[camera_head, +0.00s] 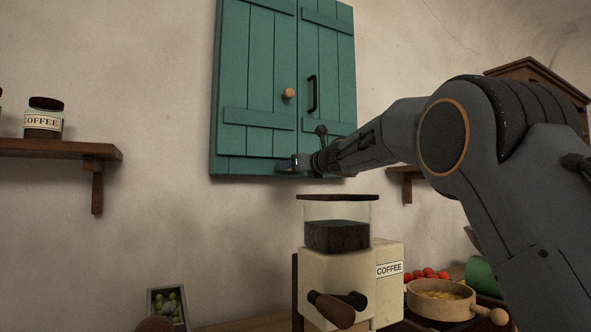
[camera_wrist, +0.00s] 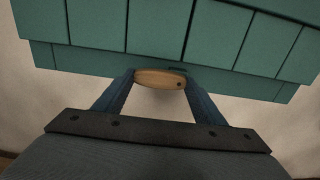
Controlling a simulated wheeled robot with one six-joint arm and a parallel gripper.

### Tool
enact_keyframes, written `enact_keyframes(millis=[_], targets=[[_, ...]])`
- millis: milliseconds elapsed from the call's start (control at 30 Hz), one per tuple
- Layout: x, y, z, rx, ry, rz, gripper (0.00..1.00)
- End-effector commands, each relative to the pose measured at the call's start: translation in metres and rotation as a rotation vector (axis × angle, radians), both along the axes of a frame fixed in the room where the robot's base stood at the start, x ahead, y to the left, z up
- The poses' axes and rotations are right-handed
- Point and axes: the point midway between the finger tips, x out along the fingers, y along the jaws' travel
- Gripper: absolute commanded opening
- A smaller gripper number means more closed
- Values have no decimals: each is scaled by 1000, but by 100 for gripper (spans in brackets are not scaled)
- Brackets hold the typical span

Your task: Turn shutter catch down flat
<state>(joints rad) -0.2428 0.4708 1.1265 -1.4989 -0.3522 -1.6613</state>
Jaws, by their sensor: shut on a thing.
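The teal plank shutters (camera_head: 255,75) hang closed on the wall. In the wrist view their lower edge (camera_wrist: 100,58) crosses the top. The shutter catch (camera_wrist: 160,79) is a small wooden oval at that lower edge, with a dark dot near its right end. It lies nearly level across the wrist picture, between the two fingers. My gripper (camera_wrist: 160,82) is shut on the catch, one finger at each end. In the head view my gripper (camera_head: 298,164) is at the bottom of the shutters, and the catch cannot be made out there.
A coffee grinder (camera_head: 350,270) stands below my arm. A pan (camera_head: 440,300) is to its right. A wall shelf (camera_head: 60,150) with a coffee jar (camera_head: 44,118) is at left. A round wooden knob (camera_head: 289,94) and a black handle (camera_head: 312,95) are on the shutters.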

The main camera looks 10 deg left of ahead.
Motion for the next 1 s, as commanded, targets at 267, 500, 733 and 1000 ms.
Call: enact_keyframes(millis=[267,500,733,1000], targets=[[0,0,0,-3,-2,1,69],[0,0,0,-2,-1,0,83],[-4,-2,1,-1,-2,0,83],[-31,-21,0,-1,-2,-1,83]])
